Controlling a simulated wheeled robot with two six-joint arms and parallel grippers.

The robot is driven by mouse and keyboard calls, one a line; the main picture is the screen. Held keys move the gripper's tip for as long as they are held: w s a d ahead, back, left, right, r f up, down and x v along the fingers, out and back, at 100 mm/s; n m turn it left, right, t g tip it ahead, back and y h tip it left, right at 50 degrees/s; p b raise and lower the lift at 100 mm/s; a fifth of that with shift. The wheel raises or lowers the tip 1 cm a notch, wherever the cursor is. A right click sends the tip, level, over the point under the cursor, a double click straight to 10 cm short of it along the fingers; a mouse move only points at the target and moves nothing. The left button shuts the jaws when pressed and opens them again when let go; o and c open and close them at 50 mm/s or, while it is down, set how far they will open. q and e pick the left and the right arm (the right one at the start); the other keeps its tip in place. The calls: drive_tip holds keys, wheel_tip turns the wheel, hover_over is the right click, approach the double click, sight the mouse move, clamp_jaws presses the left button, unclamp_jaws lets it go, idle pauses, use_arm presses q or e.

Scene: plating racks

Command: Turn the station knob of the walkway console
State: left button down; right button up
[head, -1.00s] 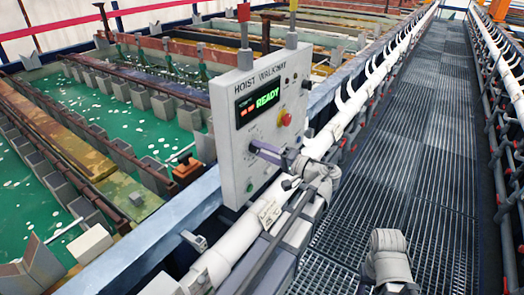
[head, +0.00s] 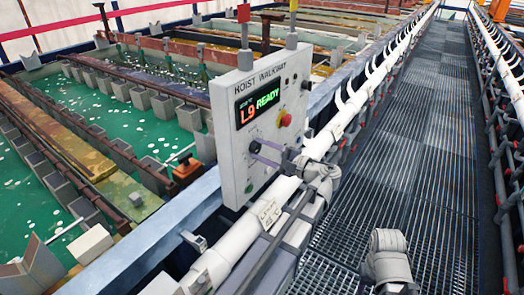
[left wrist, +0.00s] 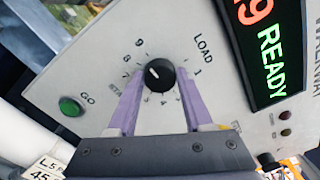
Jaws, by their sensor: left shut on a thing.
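The walkway console (head: 236,170) is a pale upright box labelled HOIST WALKWAY. Its display (head: 258,105) reads L9 in red and READY in green. The black station knob (left wrist: 160,72) sits on its face inside a ring of numbers with a LOAD mark. Its white pointer line points up-left, toward the 8 and 9 side. My left gripper (head: 256,147) reaches the console from the right. Its purple fingers (left wrist: 159,82) are shut on the knob, one on each side. My right gripper is not in view.
A green GO button (left wrist: 70,106) lies beside the dial. A red button (head: 285,118) is on the console's right part. White pipe railing (head: 235,240) runs below the console. Green tanks (head: 80,110) lie to the left; the grated walkway (head: 420,130) on the right is clear.

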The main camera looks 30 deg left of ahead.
use_arm(q)
drive_tip(key=shift+m, duration=0.3)
idle(0.4)
drive_tip(key=shift+c, duration=1.6)
unclamp_jaws()
drive_tip(key=d, duration=0.8)
drive_tip(key=shift+s, duration=0.3)
drive_tip(key=shift+a, duration=0.1)
